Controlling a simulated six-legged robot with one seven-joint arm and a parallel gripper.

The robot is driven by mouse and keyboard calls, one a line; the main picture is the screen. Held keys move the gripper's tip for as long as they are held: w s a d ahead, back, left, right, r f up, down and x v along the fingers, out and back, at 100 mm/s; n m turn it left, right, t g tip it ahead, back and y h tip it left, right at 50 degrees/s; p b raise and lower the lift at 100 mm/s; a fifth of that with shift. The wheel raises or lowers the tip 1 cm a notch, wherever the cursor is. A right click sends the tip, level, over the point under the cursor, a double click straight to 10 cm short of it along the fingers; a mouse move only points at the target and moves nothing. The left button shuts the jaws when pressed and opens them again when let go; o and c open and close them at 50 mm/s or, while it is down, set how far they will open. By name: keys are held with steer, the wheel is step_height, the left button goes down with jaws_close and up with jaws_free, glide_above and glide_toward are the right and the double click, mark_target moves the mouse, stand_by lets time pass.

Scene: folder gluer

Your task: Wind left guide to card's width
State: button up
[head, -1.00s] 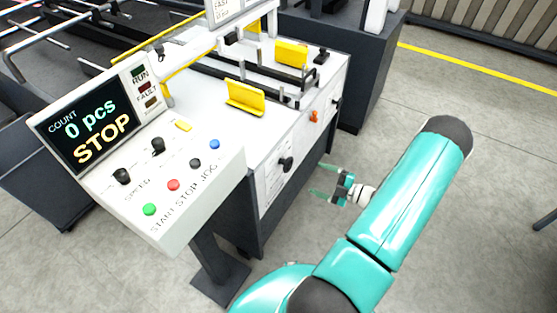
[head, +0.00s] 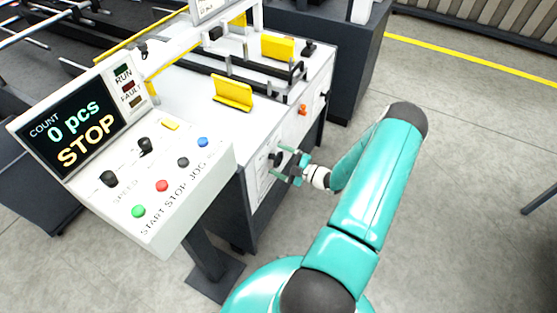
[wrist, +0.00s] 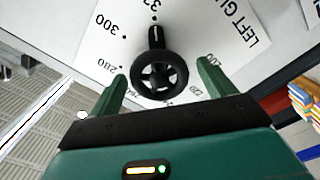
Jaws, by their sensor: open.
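The black left-guide handwheel (wrist: 159,74) has a spoked ring and a pointer directed toward the top of the wrist view. Its white dial plate (wrist: 100,42) carries printed numbers, among them 300 and 280, and a partly cut-off "LEFT GU" label. My gripper (wrist: 163,70) is open, with one green finger on each side of the wheel; contact is not visible. In the head view my gripper (head: 281,161) is at the machine's side panel, by the black wheel (head: 274,159). Two yellow guides, a nearer one (head: 232,93) and a farther one (head: 278,47), stand on the machine top.
The control panel (head: 130,165) at left shows "0 pcs STOP" and has several buttons and knobs. An orange knob (head: 303,109) is farther along the side panel. Grey floor (head: 450,180) is open at right. Coloured stacks (wrist: 305,98) show at the wrist view's right edge.

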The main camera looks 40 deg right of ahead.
steer(key=shift+w+a, duration=0.1)
steer(key=shift+w, duration=0.25)
steer(key=c, duration=1)
steer(key=shift+o, duration=0.2)
